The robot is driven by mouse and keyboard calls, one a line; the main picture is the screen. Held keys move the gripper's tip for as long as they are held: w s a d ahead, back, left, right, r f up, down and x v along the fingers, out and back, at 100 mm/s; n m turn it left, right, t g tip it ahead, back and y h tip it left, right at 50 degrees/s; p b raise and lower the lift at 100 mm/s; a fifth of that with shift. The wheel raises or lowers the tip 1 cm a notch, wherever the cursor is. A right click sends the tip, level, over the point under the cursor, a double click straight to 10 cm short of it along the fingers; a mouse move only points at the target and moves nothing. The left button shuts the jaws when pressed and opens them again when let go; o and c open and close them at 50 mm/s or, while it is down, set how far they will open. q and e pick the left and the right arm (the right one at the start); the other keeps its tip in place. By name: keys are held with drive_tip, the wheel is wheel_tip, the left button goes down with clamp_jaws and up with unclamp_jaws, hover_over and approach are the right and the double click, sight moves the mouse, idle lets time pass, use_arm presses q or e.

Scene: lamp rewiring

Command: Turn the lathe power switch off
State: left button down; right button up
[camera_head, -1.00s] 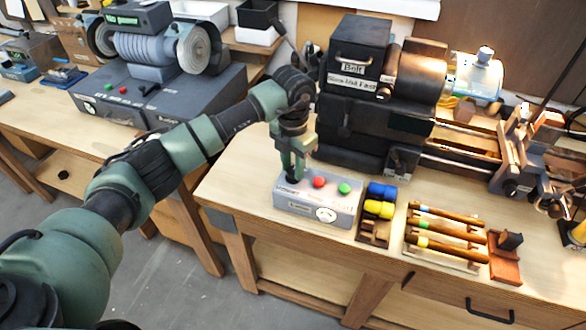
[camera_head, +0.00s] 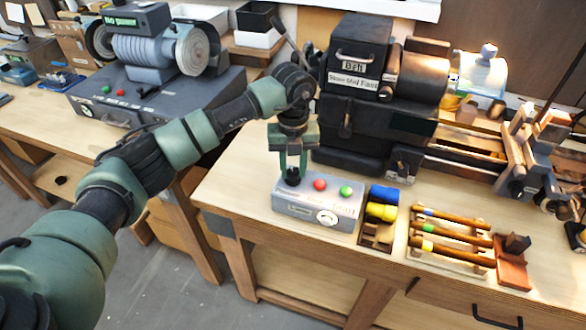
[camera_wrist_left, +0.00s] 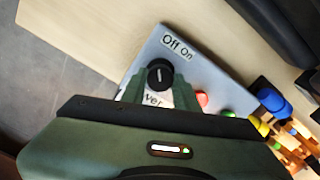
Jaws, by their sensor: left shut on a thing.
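The grey control box (camera_head: 335,209) sits on the wooden bench in front of the lathe (camera_head: 365,120). It has a black rotary power knob at its left end, a red button (camera_head: 320,184) and a green button (camera_head: 345,191). My left gripper (camera_head: 292,178) points down at the knob and is shut on it. In the left wrist view the black knob (camera_wrist_left: 160,75) shows between the green fingers, under an "Off On" label (camera_wrist_left: 177,46); its white mark stands nearly upright in the picture. My right gripper is not in view.
Blue and yellow pieces (camera_head: 382,203) stand in a holder just right of the box. Several tools (camera_head: 450,235) lie on a rack farther right. A grinder (camera_head: 150,50) stands on the left bench. Bare bench top lies left of the box.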

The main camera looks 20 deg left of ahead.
sight(293, 171)
use_arm(q)
drive_tip(key=shift+n, duration=0.6)
drive_tip(key=c, duration=1.1)
unclamp_jaws()
drive_tip(key=shift+o, duration=0.2)
wheel_tip(293, 171, up, 7)
drive_tip(key=shift+f+b, duration=0.1)
drive_tip(key=shift+b, duration=1)
drive_tip(key=shift+r, duration=0.6)
drive_tip(key=shift+f, duration=0.1)
